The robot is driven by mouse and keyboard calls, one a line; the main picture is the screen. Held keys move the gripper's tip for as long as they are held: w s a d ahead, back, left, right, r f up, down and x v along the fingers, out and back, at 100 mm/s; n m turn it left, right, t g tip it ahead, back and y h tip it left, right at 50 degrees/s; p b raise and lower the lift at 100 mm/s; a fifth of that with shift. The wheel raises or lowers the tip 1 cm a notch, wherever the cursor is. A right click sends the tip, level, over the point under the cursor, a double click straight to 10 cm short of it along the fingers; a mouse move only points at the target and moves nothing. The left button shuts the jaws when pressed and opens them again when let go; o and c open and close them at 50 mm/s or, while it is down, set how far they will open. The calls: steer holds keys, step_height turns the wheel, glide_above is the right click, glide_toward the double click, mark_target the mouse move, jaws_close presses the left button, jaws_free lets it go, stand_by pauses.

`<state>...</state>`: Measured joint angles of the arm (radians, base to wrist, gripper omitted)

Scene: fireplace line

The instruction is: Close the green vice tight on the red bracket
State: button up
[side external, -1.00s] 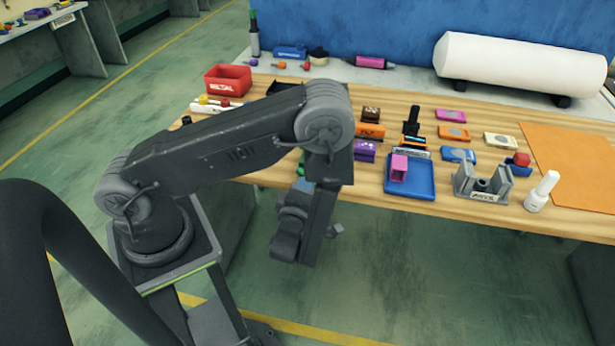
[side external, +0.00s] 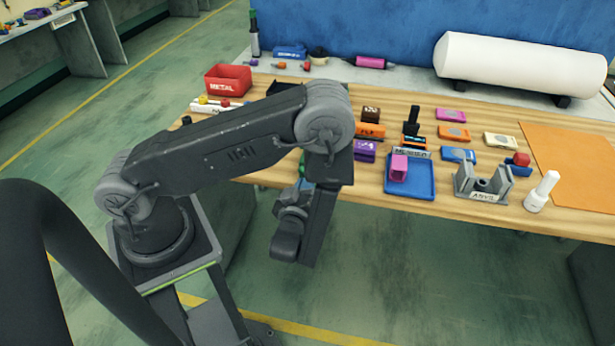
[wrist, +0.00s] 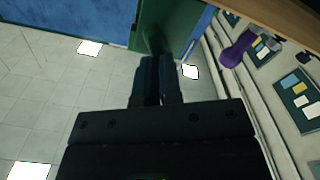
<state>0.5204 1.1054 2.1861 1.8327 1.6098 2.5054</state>
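A small patch of green (side external: 307,168) shows at the bench's front edge behind my arm and is probably part of the green vice; the rest is hidden. I cannot make out the red bracket at the vice. In the wrist view my gripper (wrist: 157,62) has its two dark fingers close together, with a narrow dark gap. A dark green rounded thing (wrist: 154,40) lies just beyond the fingertips against a green panel. I cannot tell whether the fingers touch or hold it. In the side view my arm hangs in front of the bench edge and hides the fingers.
The bench's wooden edge (wrist: 290,22) is close at upper right in the wrist view, near a purple thing (wrist: 237,48). A blue tray (side external: 424,188), a grey anvil block (side external: 466,184) and a white bottle (side external: 542,192) stand right of my arm. Floor before the bench is clear.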

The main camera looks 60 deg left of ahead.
steer(key=o, duration=0.5)
steer(key=shift+d, duration=0.1)
steer(key=shift+v, duration=1.05)
steer(key=n, duration=1.9)
steer(key=shift+s+n, duration=0.1)
steer(key=shift+n, duration=0.2)
